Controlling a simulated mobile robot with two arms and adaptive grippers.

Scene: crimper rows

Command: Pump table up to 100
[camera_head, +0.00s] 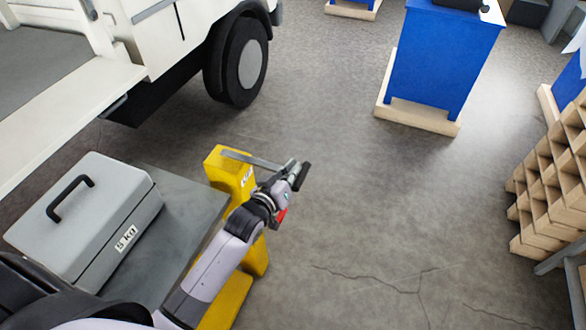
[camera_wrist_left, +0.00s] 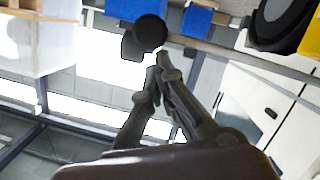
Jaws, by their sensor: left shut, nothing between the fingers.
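The lift table has a dark grey top (camera_head: 188,211) and a yellow post (camera_head: 228,172) at its right end in the head view. A grey pump lever (camera_head: 250,159) runs right from the top of the post. A dark round-ended grip (camera_head: 304,177) is at its far end, and this grip also shows in the left wrist view (camera_wrist_left: 150,33). My left gripper (camera_head: 291,168) is shut and empty, close to the lever near the grip. In the left wrist view its fingertips (camera_wrist_left: 160,65) are just below the lever in the picture; contact is unclear. My right gripper is not in view.
A grey case (camera_head: 85,215) with a black handle and a label sits on the table top. A white truck (camera_head: 165,35) stands behind. A blue cabinet (camera_head: 440,65) on a wooden base and stacked pallets (camera_head: 555,185) stand right. The middle floor is clear.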

